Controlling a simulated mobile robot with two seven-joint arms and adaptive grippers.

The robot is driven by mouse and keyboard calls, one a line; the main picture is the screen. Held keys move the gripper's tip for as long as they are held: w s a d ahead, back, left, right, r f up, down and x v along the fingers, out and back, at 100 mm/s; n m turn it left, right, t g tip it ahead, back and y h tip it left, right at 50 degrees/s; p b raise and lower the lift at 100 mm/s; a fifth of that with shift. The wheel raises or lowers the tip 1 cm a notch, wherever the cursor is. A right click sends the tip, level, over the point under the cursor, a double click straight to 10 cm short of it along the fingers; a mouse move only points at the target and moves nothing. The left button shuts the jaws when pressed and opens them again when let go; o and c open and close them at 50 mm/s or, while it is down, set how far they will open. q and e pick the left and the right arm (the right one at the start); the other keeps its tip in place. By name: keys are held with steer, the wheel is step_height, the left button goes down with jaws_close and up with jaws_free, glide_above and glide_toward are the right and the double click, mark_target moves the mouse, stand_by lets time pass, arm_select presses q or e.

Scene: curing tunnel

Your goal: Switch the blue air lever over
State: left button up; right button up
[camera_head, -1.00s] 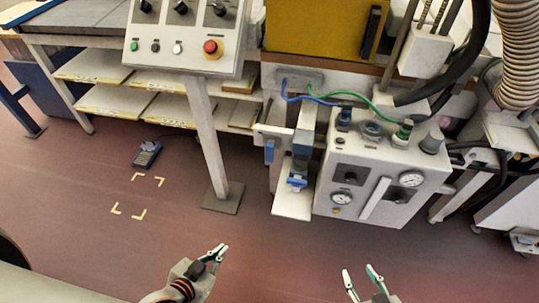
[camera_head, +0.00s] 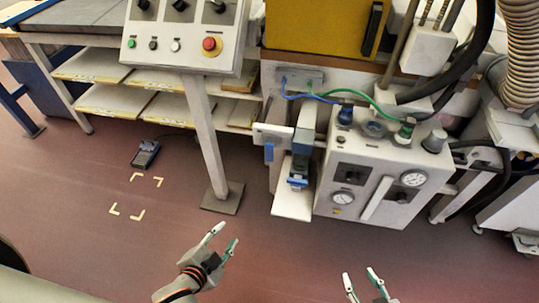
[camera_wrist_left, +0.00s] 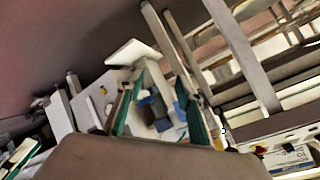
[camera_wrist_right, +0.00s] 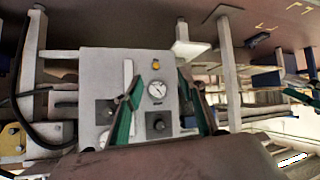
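Blue parts show on the unit left of the white control box (camera_head: 375,170): a small blue piece (camera_head: 269,152) on a white bracket, and a blue fitting (camera_head: 297,181) above a white shelf. I cannot tell for certain which is the air lever. My left gripper (camera_head: 227,239) is open and empty, below and left of these parts, well apart from them. Blue parts also show between its fingers in the left wrist view (camera_wrist_left: 180,112), farther off. My right gripper (camera_head: 360,277) is open and empty below the control box, whose gauge (camera_wrist_right: 157,90) shows between its fingers.
A control panel (camera_head: 185,45) with a red button stands on a grey post (camera_head: 207,145) left of the unit. Blue and green hoses (camera_head: 385,117) run above the box. The floor before the box is clear.

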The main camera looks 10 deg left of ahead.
arm_select(q)
steer(key=w+d+m+t+y+b, duration=0.1)
steer(key=w+m+b, duration=0.1)
steer(key=w+m, duration=0.45)
steer(key=m+t+b, duration=0.4)
steer(key=m+t, duration=0.2)
steer(key=m, duration=1.4)
glide_toward(269, 155)
steer(key=w, duration=0.9)
steer(key=shift+w+d+r, duration=0.1)
steer(key=shift+d+r, duration=0.05)
steer(key=shift+r, duration=0.05)
steer(key=shift+w, duration=0.7)
arm_select(e)
steer(key=shift+w+d+f, duration=0.15)
steer(key=shift+w+f, duration=0.05)
steer(key=shift+f, duration=0.4)
steer(key=shift+w+d+f, duration=0.15)
steer(key=shift+w+f, duration=0.1)
steer(key=shift+f, duration=0.4)
steer(key=shift+w+d+f, duration=0.15)
steer(key=shift+w+f, duration=0.05)
steer(key=shift+f, duration=0.4)
arm_select(q)
steer(key=c, duration=0.8)
jaws_close()
arm_select(e)
steer(key=shift+s+f, duration=0.1)
steer(key=shift+s, duration=0.15)
